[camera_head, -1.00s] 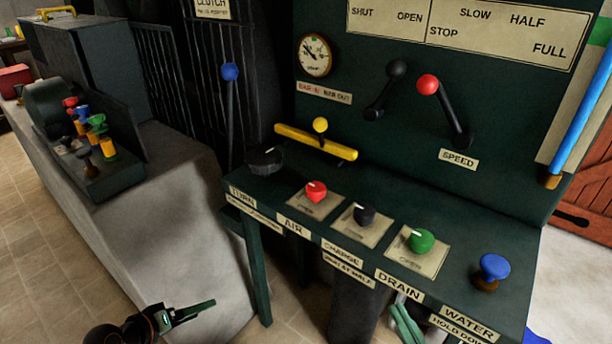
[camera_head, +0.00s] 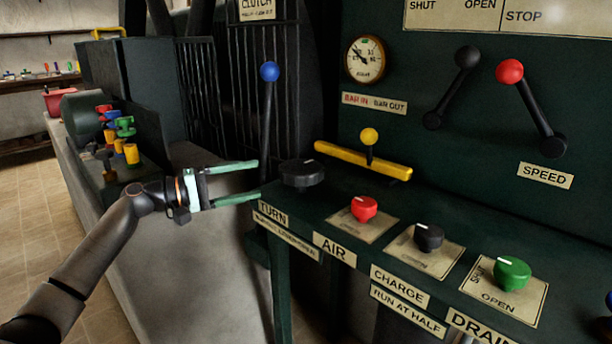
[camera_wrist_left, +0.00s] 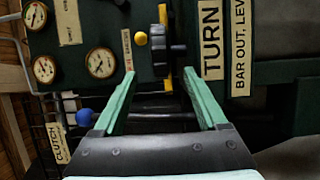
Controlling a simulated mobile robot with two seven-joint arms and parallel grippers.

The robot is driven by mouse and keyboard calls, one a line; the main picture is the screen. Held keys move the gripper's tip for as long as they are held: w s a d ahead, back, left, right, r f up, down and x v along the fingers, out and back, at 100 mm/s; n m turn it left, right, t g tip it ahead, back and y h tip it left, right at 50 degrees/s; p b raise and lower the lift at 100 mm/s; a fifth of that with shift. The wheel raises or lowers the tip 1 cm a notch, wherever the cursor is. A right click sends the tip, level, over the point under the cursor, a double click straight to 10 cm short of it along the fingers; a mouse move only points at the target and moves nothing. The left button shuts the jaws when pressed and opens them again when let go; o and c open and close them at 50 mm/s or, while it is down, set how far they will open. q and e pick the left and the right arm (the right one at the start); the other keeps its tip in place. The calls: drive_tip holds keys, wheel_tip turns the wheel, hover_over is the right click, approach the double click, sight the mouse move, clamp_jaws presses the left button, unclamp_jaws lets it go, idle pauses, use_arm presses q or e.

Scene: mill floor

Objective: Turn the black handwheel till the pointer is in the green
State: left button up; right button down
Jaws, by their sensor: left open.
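The black handwheel (camera_head: 301,174) sits flat on the left end of the green bench, behind the TURN label (camera_head: 272,212). A round gauge (camera_head: 366,59) with a pale face and a small green mark at its top hangs on the panel above; its dark pointer leans to the upper left, outside the green. My left gripper (camera_head: 257,180) is open and empty just left of the handwheel, fingers aimed at it. In the left wrist view the handwheel (camera_wrist_left: 160,55) shows just beyond and between the fingertips. My right gripper is out of view.
A yellow bar (camera_head: 362,161) and a yellow-knobbed lever (camera_head: 369,137) stand behind the handwheel. The blue-knobbed clutch lever (camera_head: 269,72) rises behind my left fingers. Red (camera_head: 364,208), black (camera_head: 429,236) and green (camera_head: 511,273) knobs line the bench to the right.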

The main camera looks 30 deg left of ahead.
sight(301, 172)
use_arm(q)
drive_tip(key=b+x, duration=0.1)
drive_tip(key=x, duration=1.1)
drive_tip(key=shift+w+d+b, duration=0.1)
drive_tip(key=shift+w+b, duration=0.1)
drive_tip(key=shift+b, duration=0.1)
drive_tip(key=shift+c, duration=0.2)
clamp_jaws()
